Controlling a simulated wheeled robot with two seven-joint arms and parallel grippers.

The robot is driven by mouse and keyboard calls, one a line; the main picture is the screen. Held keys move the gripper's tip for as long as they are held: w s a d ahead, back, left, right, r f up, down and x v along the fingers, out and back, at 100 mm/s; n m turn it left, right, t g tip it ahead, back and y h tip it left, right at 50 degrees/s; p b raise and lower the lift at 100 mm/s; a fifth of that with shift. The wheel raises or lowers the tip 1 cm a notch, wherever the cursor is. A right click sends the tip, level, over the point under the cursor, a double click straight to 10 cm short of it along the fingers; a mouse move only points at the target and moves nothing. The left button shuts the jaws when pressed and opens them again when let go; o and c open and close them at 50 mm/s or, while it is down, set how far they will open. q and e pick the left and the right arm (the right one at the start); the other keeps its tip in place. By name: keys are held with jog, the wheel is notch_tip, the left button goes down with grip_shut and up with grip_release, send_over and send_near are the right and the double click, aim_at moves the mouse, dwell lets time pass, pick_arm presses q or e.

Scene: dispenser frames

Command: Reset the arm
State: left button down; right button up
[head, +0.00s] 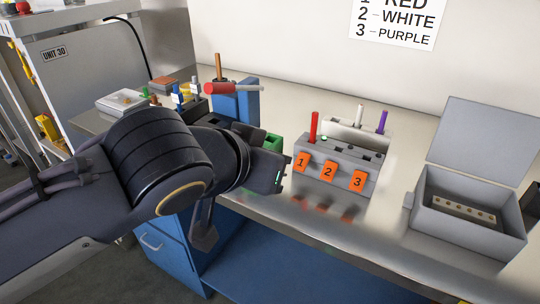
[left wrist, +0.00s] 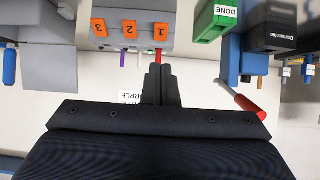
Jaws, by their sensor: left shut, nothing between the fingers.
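My left arm reaches in from the left of the head view. Its gripper (head: 281,180) is at the left of the grey dispenser block (head: 333,171), partly hidden by my wrist. In the left wrist view the two fingers of the left gripper (left wrist: 160,70) are together with nothing between them. The block has orange tags 1 (head: 302,162), 2 (head: 329,169) and 3 (head: 358,181). A red stick (head: 314,127) stands upright above tag 1. A white stick (head: 360,114) and a purple stick (head: 382,122) stand upright towards the back. My right gripper is not seen.
A grey box (head: 470,228) with a raised lid and a holed strip inside stands at right. A green bin (left wrist: 215,20) marked DONE, blue stands (head: 248,102) and a red-handled tool (head: 222,88) are at left. A wall sign (head: 397,20) lists colours. Bare tabletop lies between block and box.

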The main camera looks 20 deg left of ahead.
pick_arm(q)
jog(key=s+a+f+n+g, duration=0.2)
jog(key=s+a+f, duration=0.15)
jog(key=f, duration=0.35)
jog(key=s+a+f+n+g+h, duration=0.1)
jog(key=s+a+f, duration=0.2)
jog(key=s+f, duration=0.3)
jog(key=s+a+f+n+g, duration=0.2)
jog(key=s+a+f, duration=0.15)
jog(key=f, duration=0.55)
notch_tip(320, 180, up, 20)
jog(key=w+p, duration=0.1)
jog(key=p, duration=1.8)
jog(key=shift+f+p, duration=0.2)
jog(key=shift+p, duration=0.15)
